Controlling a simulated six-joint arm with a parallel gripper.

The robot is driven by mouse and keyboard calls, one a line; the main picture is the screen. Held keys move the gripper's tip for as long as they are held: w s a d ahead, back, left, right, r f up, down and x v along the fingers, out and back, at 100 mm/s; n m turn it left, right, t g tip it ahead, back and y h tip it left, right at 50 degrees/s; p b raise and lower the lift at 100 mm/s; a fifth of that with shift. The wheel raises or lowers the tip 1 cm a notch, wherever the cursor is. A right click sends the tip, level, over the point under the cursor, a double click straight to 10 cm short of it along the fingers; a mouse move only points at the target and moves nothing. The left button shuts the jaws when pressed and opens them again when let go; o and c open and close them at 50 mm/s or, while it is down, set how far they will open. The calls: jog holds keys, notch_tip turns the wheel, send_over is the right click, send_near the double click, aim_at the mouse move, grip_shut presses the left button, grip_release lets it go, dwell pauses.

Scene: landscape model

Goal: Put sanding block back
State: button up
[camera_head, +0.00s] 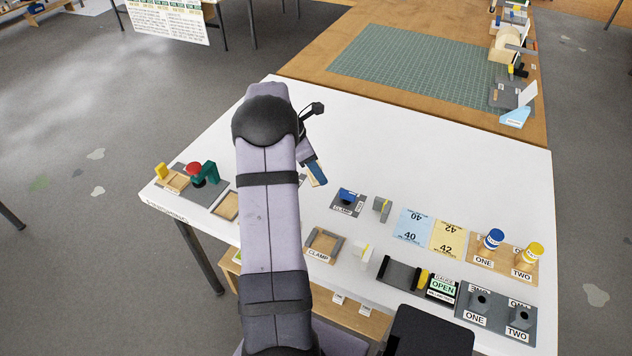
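My arm reaches up the middle of the picture over the white table. My gripper (313,167) shows only partly, to the right of the arm and pointing down over the table. At its tip is a small blue piece with a tan, wood-coloured edge (321,178); I cannot tell whether this is the sanding block or part of the gripper. The finger gap is too small to read. No object can be named for certain as the sanding block. A square wooden tray (227,206) lies left of the arm, partly hidden by it, and its visible floor looks empty.
Left are a red-and-teal object (204,173) and a yellow piece (161,171). Right are a tray labelled CLAMP (323,244), a blue object (346,196), blue and yellow cards (413,228), capped bottles (493,240) and a black-ended holder (400,274). The table's back right is clear.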

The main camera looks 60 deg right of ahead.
jog(key=shift+f+p, duration=0.4)
jog(key=shift+f, duration=2.3)
jog(key=shift+f, duration=0.1)
jog(key=o, duration=0.9)
jog(key=shift+o, duration=0.2)
jog(key=b+v, duration=0.1)
jog(key=v, duration=1.1)
jog(key=shift+b, duration=0.3)
